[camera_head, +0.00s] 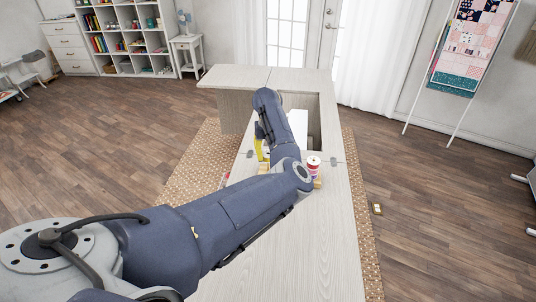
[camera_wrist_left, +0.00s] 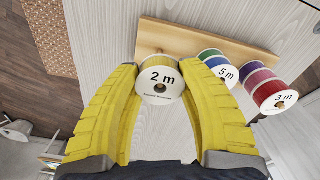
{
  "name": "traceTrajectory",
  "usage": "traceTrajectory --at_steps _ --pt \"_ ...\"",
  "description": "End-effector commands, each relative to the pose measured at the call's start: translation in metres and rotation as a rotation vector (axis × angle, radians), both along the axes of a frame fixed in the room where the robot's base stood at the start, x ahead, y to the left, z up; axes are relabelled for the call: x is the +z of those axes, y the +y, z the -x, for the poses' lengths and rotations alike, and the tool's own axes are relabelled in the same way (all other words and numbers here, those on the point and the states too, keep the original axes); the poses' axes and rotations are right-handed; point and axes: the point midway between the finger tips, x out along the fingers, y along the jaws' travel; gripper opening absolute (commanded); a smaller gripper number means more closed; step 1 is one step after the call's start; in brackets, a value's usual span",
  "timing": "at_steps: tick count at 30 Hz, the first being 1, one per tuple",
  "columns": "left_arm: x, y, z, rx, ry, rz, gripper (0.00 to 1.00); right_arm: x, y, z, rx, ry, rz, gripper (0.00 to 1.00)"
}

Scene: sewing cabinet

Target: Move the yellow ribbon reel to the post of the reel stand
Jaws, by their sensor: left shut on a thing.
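My left gripper (camera_wrist_left: 165,88) is shut on the yellow ribbon reel (camera_wrist_left: 161,84), whose white face reads "2 m" in the left wrist view. The reel sits between the two ribbed yellow fingers, over the left end of the wooden reel stand (camera_wrist_left: 178,40). I cannot tell whether the reel touches the stand, and no bare post shows. In the head view the left gripper (camera_head: 260,147) is partly hidden behind my arm, and the yellow reel cannot be made out. The stand's wood (camera_head: 318,183) shows just right of my arm. My right gripper is not in view.
The cabinet top (camera_head: 322,240) is clear towards the front. An open recess (camera_head: 313,120) lies beyond.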

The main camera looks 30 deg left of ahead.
Motion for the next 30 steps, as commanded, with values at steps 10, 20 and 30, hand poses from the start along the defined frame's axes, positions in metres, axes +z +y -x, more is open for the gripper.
traceTrajectory --at_steps 10,20,30 --pt "0.0 0.0 0.0 0.0 0.0 0.0 0.65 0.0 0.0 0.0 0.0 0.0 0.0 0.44" --pt "0.003 0.0 -0.001 0.001 -0.001 0.0 0.66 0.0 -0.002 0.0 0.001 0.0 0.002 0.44" --pt "0.053 0.001 -0.003 0.001 -0.005 0.001 0.66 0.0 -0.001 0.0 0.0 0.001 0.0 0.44"
